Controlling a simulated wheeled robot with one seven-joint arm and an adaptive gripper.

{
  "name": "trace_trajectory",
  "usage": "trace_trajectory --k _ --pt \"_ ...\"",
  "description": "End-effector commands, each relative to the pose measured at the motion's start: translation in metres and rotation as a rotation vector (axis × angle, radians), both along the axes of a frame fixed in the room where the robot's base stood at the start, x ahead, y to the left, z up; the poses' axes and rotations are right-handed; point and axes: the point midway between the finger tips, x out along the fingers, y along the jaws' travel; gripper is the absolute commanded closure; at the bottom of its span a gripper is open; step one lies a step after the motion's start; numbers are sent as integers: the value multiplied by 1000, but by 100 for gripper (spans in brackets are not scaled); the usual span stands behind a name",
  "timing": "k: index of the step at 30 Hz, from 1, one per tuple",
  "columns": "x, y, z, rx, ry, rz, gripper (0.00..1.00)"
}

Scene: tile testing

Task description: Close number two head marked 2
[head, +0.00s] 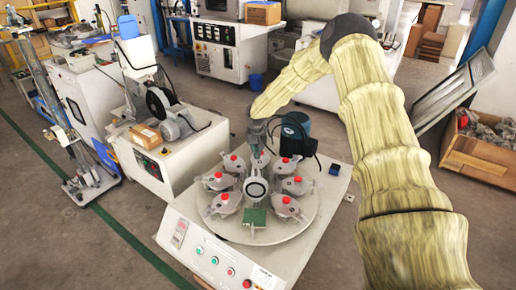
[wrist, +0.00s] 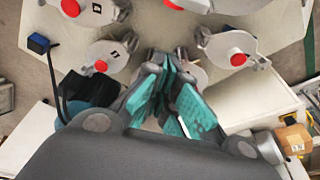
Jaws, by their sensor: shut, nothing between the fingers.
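Several grey heads with red knobs stand in a ring on the round turntable (head: 262,234) in the head view. Among them are a left head (head: 212,184) and a right head (head: 303,187). In the wrist view, one head (wrist: 110,55) lies left of my fingers and another (wrist: 222,45) lies right. Both bear a red knob; the left one has a small dark mark. I cannot read which head is marked 2. My gripper (wrist: 168,62) is shut and empty, with teal finger pads, and partly hides a head behind it. In the head view my gripper (head: 258,150) is over the turntable's far side.
A white ring-shaped part (head: 256,188) and a green block (head: 255,217) stand amid the heads. A dark teal motor (head: 295,132) stands behind the turntable, close to my gripper. A small blue box (head: 334,169) sits at the right. Control buttons (head: 230,271) line the front panel.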

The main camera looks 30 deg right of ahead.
Motion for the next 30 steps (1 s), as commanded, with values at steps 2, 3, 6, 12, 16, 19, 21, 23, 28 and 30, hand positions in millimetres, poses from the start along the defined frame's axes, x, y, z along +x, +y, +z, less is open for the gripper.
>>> trace_trajectory --k 2,3,6,12,16,19,21,23,28,30 --pt "-2 2 -2 0 0 2 100" --pt "-6 5 -2 0 1 2 100" --pt "-14 11 -1 1 1 2 100" --pt "-26 20 0 0 0 2 100" --pt "-31 23 1 1 0 1 100" --pt "-32 24 1 1 0 1 100" --pt "-32 24 1 0 0 1 100" --pt "-32 24 1 0 0 1 100" --pt "-32 21 1 0 0 0 100" --pt "-32 22 1 -1 -2 0 100"
